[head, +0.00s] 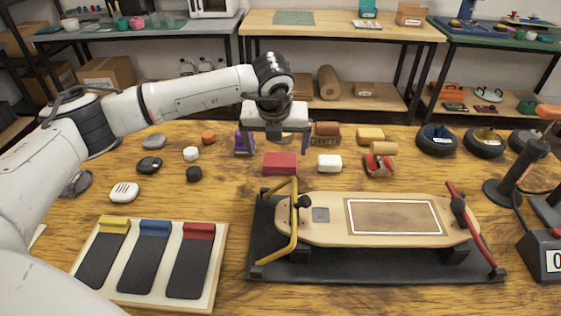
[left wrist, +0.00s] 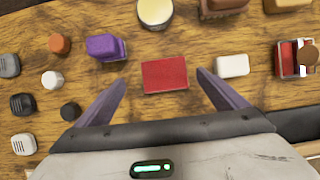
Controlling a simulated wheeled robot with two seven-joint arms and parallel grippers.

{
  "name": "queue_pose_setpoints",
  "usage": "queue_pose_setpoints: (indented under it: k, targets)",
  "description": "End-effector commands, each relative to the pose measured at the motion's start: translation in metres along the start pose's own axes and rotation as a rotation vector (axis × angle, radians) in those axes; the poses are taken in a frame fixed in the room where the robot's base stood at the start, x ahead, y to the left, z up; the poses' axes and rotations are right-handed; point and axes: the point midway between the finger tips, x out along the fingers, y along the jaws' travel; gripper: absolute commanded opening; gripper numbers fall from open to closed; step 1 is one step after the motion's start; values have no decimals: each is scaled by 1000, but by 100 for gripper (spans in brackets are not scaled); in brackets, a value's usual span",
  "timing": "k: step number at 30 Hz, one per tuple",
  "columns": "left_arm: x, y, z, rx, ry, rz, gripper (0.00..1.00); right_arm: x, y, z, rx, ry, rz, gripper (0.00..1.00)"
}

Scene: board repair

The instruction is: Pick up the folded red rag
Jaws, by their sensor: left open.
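The folded red rag (head: 280,163) is a small flat-topped rectangle on the wooden table, just behind the skateboard deck. In the left wrist view the rag (left wrist: 165,75) lies between and slightly beyond the two finger tips. My left gripper (head: 276,149) is open and empty, pointing down above the table by the rag. In the left wrist view the left gripper's fingers (left wrist: 161,79) are spread wider than the rag, one on each side, with no clear contact. My right gripper is not in view.
A white block (head: 329,163) sits right of the rag, and a purple block (left wrist: 106,47) sits to its left. A skateboard deck (head: 322,205) lies in a dark stand in front. Several small stones, a red-and-tan brush (head: 380,165) and black wheels (head: 437,141) are nearby.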

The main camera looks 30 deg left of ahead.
Motion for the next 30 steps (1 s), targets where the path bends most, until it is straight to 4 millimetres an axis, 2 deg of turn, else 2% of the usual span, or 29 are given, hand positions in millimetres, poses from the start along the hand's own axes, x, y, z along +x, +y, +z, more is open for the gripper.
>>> queue_pose_setpoints:
  k: [10, 19, 20, 27, 30]
  targets:
    - [45, -6, 6, -1, 1, 2, 92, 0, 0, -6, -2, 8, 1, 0]
    - [51, -6, 6, 0, -1, 0, 92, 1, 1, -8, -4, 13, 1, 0]
    - [51, -6, 6, 0, 0, 0, 89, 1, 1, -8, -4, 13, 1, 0]
    - [51, -6, 6, -1, 0, 0, 49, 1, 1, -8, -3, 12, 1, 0]
    - [51, -6, 6, -1, -1, 0, 48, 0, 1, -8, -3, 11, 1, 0]
